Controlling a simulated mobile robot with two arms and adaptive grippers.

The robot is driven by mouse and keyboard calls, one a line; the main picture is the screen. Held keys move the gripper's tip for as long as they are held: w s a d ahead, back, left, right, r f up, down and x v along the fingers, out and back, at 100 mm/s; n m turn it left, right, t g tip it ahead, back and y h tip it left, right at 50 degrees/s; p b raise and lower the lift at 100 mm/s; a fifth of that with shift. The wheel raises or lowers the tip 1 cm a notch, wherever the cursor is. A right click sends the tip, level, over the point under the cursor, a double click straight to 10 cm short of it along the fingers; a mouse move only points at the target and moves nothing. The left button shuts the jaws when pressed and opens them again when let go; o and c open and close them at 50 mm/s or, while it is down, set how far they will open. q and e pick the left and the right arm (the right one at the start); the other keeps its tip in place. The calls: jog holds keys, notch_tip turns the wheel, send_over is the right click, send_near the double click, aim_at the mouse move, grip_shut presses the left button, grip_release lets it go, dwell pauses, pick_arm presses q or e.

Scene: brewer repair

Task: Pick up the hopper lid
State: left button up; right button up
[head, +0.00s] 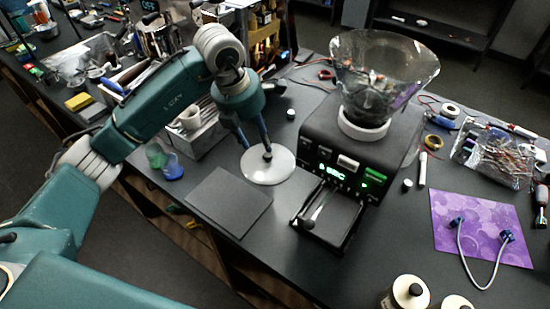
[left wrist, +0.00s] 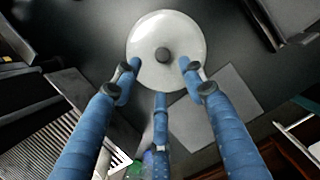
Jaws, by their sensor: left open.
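The hopper lid (head: 277,175) is a round white disc with a black knob, lying on the dark table left of the brewer. It also shows in the left wrist view (left wrist: 185,33), with its knob near the disc's middle. My left gripper (head: 257,146) is above the lid, its blue fingers pointing down around the knob. In the left wrist view the fingers of this gripper (left wrist: 158,74) are spread apart with nothing between them. The clear hopper (head: 385,62) stands open on top of the brewer (head: 345,150). My right gripper is not in view.
A flat dark grey plate (head: 228,201) lies just in front of the lid. A purple mat (head: 480,222) with a cable is at the right. Tools and parts crowd the back left.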

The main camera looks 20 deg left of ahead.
aim_at(267, 155)
pick_arm(q)
jog(key=shift+w+f, duration=0.1)
jog(key=shift+f, duration=0.5)
jog(key=shift+d+f, duration=0.1)
jog(key=shift+f, duration=0.2)
jog(key=shift+w+d+f+p, duration=0.15)
jog(key=shift+d+f+p, duration=0.25)
jog(key=shift+f+p, duration=0.2)
jog(key=shift+w+d+f+p, duration=0.15)
jog(key=shift+d+f+p, duration=0.2)
jog(key=shift+f+p, duration=0.25)
jog(key=shift+p+x, duration=0.3)
jog(key=shift+x, duration=0.85)
jog(key=shift+w+a+f, duration=0.1)
jog(key=shift+f, duration=0.2)
jog(key=shift+c, duration=0.8)
jog(key=c, duration=0.5)
grip_shut()
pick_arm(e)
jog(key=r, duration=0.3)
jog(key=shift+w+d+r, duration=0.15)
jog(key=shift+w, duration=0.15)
